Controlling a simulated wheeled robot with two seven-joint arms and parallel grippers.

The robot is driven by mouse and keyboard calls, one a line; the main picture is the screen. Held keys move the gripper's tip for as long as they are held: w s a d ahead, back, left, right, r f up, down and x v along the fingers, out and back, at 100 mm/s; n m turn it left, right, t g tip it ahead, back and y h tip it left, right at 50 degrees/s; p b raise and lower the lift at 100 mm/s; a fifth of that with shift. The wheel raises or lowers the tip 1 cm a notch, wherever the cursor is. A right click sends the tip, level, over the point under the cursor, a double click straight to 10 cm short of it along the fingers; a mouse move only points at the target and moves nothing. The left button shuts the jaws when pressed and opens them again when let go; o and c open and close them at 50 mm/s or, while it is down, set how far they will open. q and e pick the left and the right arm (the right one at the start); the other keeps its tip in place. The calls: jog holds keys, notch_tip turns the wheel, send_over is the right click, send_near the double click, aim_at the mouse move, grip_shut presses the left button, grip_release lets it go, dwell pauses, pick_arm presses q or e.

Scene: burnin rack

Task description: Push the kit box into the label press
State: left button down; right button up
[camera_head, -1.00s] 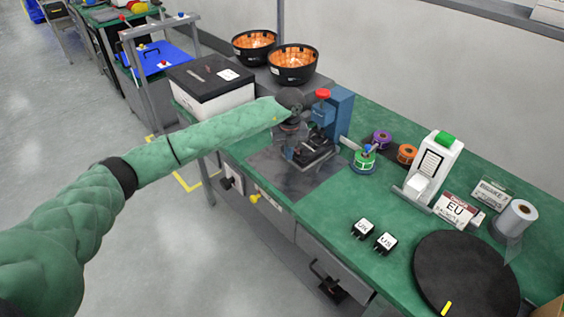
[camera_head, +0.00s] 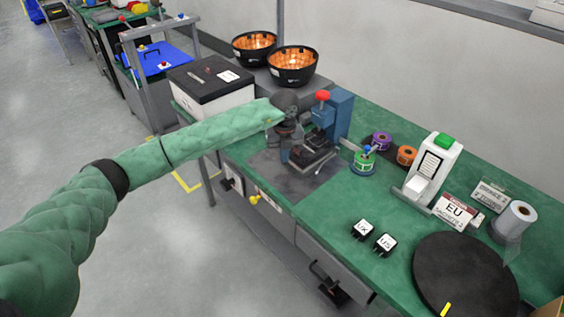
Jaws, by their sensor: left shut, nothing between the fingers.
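The blue press with a red knob (camera_head: 339,116), which looks like the label press, stands at the back of the green bench on a dark grey plate (camera_head: 266,168). A small dark box (camera_head: 318,138), likely the kit box, sits low at the front of the press, over a dark bed (camera_head: 311,157). The exact fit between box and press is too small to tell. My left gripper (camera_head: 288,140) is shut and empty, pointing down just left of the dark box. I cannot tell whether it touches the box. My right gripper is not in view.
A white box with a black lid (camera_head: 209,78) and two black bowls with copper insides (camera_head: 293,65) stand behind my left arm. Tape rolls (camera_head: 363,162), a white dispenser (camera_head: 434,170), two small black cubes (camera_head: 362,229) and a black disc (camera_head: 465,275) lie right. The bench's front middle is clear.

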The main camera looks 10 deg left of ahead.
pick_arm(q)
notch_tip(320, 180, up, 7)
jog(key=p, duration=0.2)
jog(key=shift+r, duration=0.15)
dwell(0.6)
dwell(0.3)
